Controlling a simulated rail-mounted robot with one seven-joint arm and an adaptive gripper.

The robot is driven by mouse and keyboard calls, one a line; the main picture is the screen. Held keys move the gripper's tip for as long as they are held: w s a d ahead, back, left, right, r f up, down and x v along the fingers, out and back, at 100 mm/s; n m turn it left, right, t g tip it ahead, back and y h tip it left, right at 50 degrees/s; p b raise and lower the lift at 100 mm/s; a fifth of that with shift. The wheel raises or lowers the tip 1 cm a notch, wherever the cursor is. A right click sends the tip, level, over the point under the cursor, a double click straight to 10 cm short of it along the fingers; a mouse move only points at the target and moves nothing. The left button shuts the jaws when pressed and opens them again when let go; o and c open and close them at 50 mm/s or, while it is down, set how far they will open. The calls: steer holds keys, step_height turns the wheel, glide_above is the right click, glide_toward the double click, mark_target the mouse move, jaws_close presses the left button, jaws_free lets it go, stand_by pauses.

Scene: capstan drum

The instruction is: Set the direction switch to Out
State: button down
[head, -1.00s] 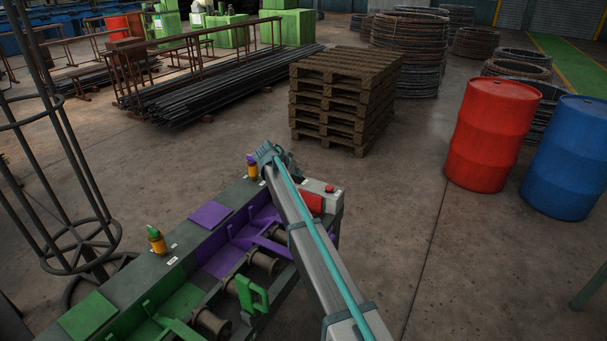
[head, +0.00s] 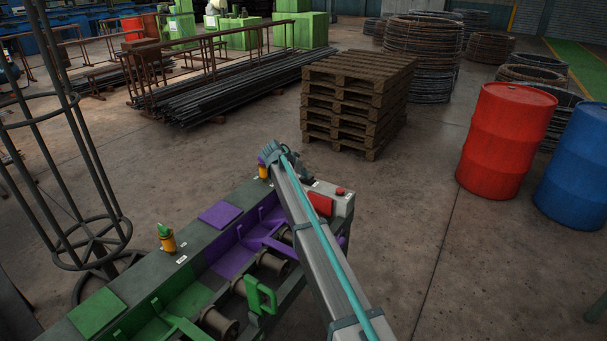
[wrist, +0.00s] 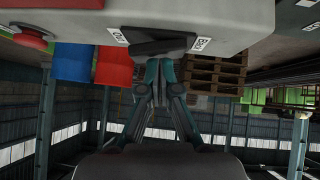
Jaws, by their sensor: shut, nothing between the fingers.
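A dark, bar-shaped switch handle (wrist: 150,46) sits on the face of a pale grey box (wrist: 240,18) in the wrist view, with a small white label on each side. In the head view the grey box (head: 328,192) is at the machine's far right end, and my arm hides the fingers and most of the switch area.
A red button (wrist: 32,36) is on the same box. A purple-topped knob (head: 263,168) and a green-topped knob (head: 167,238) stand on the machine's top. Stacked pallets (head: 355,100), a red drum (head: 505,140) and a blue drum (head: 580,170) stand beyond, with bare floor between.

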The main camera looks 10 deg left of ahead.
mark_target(302, 178)
steer(key=shift+w+a+r, duration=0.1)
steer(key=shift+r, duration=0.3)
steer(key=r, duration=0.3)
steer(key=shift+w+a, duration=0.1)
steer(key=shift+a, duration=0.15)
steer(key=b+v, duration=0.2)
steer(key=v, duration=0.8)
steer(key=shift+a, duration=0.25)
steer(key=p, duration=0.1)
steer(key=s+h+p, duration=0.1)
steer(key=shift+d+n+p, duration=0.25)
steer(key=shift+n+p, duration=0.05)
steer(key=shift+p, duration=0.05)
